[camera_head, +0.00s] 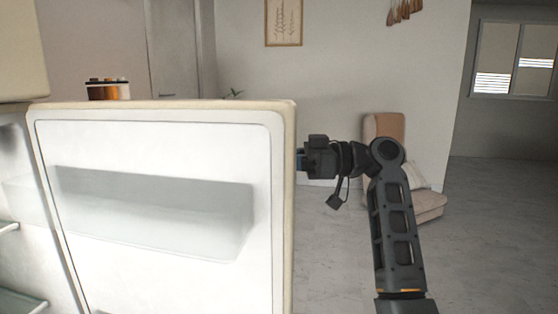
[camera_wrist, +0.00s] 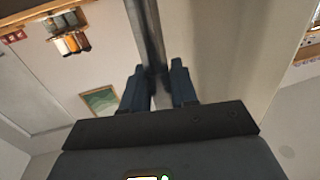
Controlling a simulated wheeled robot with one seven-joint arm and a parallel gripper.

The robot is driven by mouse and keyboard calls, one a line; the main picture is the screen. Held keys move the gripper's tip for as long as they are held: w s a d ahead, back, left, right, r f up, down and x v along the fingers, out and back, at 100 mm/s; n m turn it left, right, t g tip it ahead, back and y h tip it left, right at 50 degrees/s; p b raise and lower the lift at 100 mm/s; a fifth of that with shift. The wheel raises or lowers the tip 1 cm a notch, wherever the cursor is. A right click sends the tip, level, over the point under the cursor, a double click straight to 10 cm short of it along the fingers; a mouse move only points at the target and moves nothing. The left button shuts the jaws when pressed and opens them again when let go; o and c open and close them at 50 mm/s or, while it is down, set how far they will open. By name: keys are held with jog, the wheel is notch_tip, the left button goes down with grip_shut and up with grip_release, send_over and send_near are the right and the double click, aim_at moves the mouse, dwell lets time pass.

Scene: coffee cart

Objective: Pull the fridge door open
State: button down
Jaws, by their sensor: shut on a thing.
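The fridge door (camera_head: 272,215) stands open in the head view, its white inner side with a clear shelf bin (camera_head: 150,210) facing me. The lit fridge interior (camera_head: 15,200) shows at the left edge. My gripper (camera_head: 302,160) is at the door's free edge, on its outer side, and its fingertips are partly hidden by the door. In the wrist view my gripper's blue fingers (camera_wrist: 160,88) are shut on a long dark bar, the door handle (camera_wrist: 147,35). The door's pale outer face (camera_wrist: 220,50) lies to the right of the handle.
Jars (camera_head: 108,90) show above the door's top edge at the left. A cushioned chair (camera_head: 385,135) stands behind my arm. The grey floor (camera_head: 490,235) to the right is clear.

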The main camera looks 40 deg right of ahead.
jog(key=shift+w+d, duration=0.15)
jog(key=shift+w, duration=0.05)
dwell(0.3)
jog(key=c, duration=1)
grip_release()
jog(key=shift+p+v, duration=0.35)
jog(key=shift+v, duration=3.65)
